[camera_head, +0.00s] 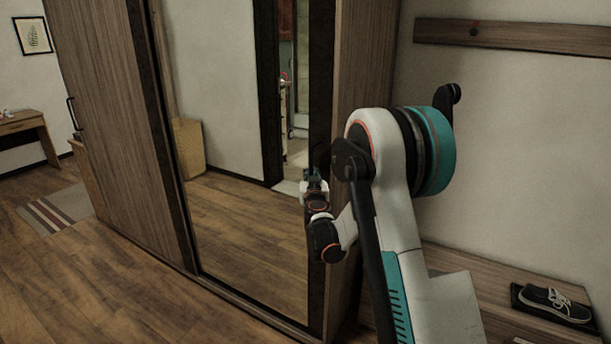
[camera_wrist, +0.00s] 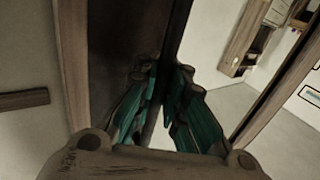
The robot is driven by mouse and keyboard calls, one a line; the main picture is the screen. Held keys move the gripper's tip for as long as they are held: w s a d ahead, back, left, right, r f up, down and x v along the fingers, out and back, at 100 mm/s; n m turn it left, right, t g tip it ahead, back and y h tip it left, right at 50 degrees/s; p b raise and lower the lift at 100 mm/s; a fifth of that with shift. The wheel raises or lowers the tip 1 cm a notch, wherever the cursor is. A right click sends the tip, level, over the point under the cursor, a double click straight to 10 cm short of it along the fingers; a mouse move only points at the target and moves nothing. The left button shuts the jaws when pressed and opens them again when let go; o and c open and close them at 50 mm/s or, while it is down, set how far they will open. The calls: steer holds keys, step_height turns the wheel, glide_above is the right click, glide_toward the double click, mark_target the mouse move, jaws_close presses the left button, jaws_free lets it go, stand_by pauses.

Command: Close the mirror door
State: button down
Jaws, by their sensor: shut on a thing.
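The mirror door (camera_head: 235,215) is a tall mirror panel in a dark frame on the wooden wardrobe, in the middle of the head view. It reflects the floor, a wall and a doorway. My gripper (camera_head: 314,178) is at the door's right side, at about mid height. In the wrist view its teal fingers (camera_wrist: 164,78) are shut on the door's dark frame edge (camera_wrist: 177,32), with the mirror surface (camera_wrist: 222,70) to the right. I cannot tell whether a separate handle is between the fingers. My arm hides part of the wardrobe's right side.
A wooden wardrobe panel (camera_head: 110,130) stands left of the mirror. A bench (camera_head: 455,262) with a dark shoe (camera_head: 555,301) is at the lower right, below a wall rail (camera_head: 540,37). A desk (camera_head: 25,126) and striped rug (camera_head: 58,207) are far left. The front floor is clear.

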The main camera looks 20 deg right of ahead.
steer(key=shift+s, duration=0.3)
steer(key=shift+f, duration=0.1)
steer(key=c, duration=1.7)
jaws_free()
steer(key=shift+s+d, duration=0.1)
steer(key=shift+s, duration=0.05)
steer(key=shift+o, duration=0.2)
steer(key=v, duration=1.2)
